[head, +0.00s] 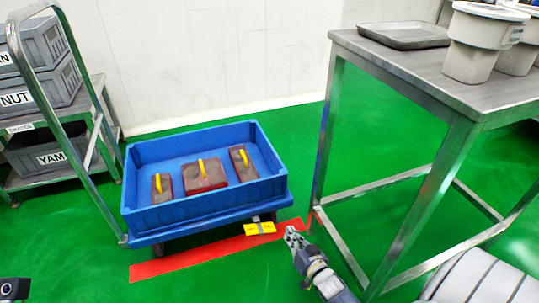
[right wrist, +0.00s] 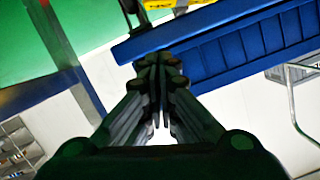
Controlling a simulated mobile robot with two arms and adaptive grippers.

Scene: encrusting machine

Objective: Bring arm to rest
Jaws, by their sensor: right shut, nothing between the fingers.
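My right gripper (head: 292,236) is shut and empty. In the head view it is low in the middle, just right of the yellow tag on the blue cart and beside the table leg. In the right wrist view its fingers (right wrist: 158,62) meet, with the blue cart (right wrist: 225,45) behind them. My left gripper is not clearly in view; only a dark piece shows at the lower left corner of the head view.
The blue cart (head: 215,217) holds several brown blocks with yellow handles. A steel table (head: 432,72) with a tray and grey containers stands at the right. A shelf trolley (head: 78,178) stands at the left. Green floor (head: 90,250) is free in front.

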